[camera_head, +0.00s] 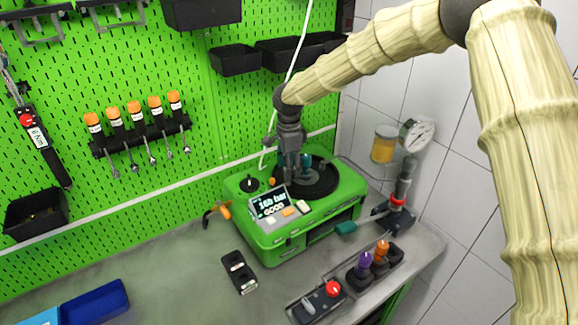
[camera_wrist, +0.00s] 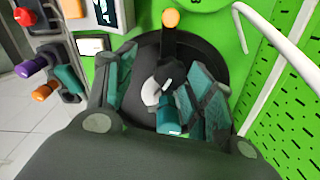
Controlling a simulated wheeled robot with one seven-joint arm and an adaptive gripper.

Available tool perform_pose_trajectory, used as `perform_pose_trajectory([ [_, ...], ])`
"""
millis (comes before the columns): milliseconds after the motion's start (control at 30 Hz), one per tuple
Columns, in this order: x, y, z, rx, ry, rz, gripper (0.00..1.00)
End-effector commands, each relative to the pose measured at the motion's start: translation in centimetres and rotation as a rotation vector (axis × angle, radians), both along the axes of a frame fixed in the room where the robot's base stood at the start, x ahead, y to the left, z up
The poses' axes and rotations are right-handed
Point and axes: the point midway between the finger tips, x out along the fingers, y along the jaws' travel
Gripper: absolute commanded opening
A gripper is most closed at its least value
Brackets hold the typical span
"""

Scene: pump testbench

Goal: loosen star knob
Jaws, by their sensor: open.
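The green pump test unit (camera_head: 340,205) stands on the bench, with a round black plate (camera_head: 322,180) on its top. My gripper (camera_head: 297,168) points down over this plate, its fingers spread. In the wrist view my gripper (camera_wrist: 162,88) has one finger on each side of a teal part (camera_wrist: 168,115) at the middle of the plate. A black lever with an orange tip (camera_wrist: 170,18) stands beside it. I cannot tell for sure which part is the star knob, or whether the fingers touch anything. A small black dial (camera_head: 249,184) sits on the unit's left corner.
The unit's display (camera_head: 271,203) reads "160 bar GOOD". A pressure gauge (camera_head: 417,134) stands behind right. Purple and orange knobs (camera_head: 373,258) sit in a holder at the front right. A blue bin (camera_head: 95,302) is at the front left. A white hose (camera_wrist: 285,75) passes close to my gripper.

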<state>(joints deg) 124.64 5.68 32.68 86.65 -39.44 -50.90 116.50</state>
Motion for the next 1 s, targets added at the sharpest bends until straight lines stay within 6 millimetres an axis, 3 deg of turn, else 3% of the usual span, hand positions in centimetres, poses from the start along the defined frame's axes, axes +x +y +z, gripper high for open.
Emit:
perform_pose_trajectory([
  [33,0.17,-0.04,-0.27,0.0,0.002,-0.001,0.54],
  [300,0.44,-0.03,-0.46,0.001,0.003,-0.002,0.08],
  [1000,0.64,0.12,-0.13,0.0,-0.005,0.092,0.08],
])
